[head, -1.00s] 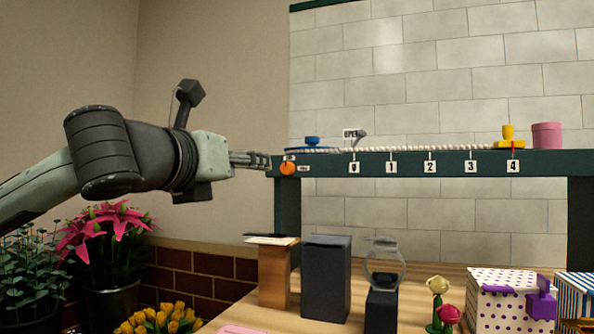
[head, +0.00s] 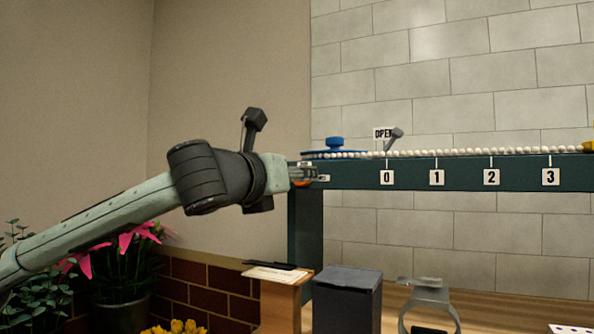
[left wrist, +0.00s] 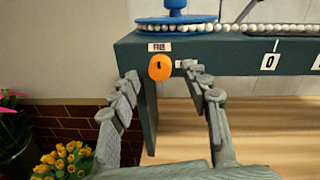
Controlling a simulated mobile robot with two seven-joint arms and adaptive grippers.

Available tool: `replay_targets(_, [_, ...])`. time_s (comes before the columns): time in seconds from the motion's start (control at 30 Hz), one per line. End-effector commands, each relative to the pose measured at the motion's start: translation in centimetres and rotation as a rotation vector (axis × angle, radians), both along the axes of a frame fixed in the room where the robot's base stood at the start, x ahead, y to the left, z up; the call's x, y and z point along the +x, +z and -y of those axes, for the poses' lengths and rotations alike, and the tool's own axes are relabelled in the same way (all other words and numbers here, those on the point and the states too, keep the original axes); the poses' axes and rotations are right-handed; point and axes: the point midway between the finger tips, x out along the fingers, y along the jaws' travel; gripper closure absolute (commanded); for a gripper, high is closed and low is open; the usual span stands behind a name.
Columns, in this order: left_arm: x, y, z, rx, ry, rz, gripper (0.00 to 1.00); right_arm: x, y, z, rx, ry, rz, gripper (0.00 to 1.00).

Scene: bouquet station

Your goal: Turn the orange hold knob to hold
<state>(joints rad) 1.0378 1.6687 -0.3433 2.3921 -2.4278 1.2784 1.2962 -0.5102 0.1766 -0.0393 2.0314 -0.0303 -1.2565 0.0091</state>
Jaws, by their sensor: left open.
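The orange hold knob (left wrist: 160,67) is on the front of the dark green beam's left end. In the left wrist view it has a small dark mark on its face and a white label reading FREE (left wrist: 160,47) above it. A second small label at its right is partly covered by a finger. In the head view the knob (head: 303,183) is mostly hidden by my left gripper (head: 303,174). In the left wrist view my left gripper (left wrist: 162,88) is open, with its fingers either side of and below the knob. Contact cannot be told. My right gripper is not seen.
The beam (head: 450,174) carries number tags, a blue spool (head: 335,145), a string of white beads (head: 500,151) and a grey lever (head: 395,136) by an OPEN sign. Below stand a brown box (head: 281,303), a dark box (head: 346,299) and yellow flowers (left wrist: 65,160).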

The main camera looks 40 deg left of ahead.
Motion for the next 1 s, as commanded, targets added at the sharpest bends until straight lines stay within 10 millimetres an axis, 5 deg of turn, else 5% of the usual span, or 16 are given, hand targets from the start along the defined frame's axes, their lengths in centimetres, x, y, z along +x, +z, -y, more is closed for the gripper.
replay_targets(0.47, [1.9,0.0,-0.7,0.001,0.000,0.001,0.53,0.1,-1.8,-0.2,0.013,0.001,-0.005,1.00])
replay_targets(0.83, [1.8,0.0,-0.7,0.001,0.000,0.001,0.98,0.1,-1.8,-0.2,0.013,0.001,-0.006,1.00])
replay_targets(1.0, [1.8,0.0,-0.7,0.004,0.000,-0.001,1.00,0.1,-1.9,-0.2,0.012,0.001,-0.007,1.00])
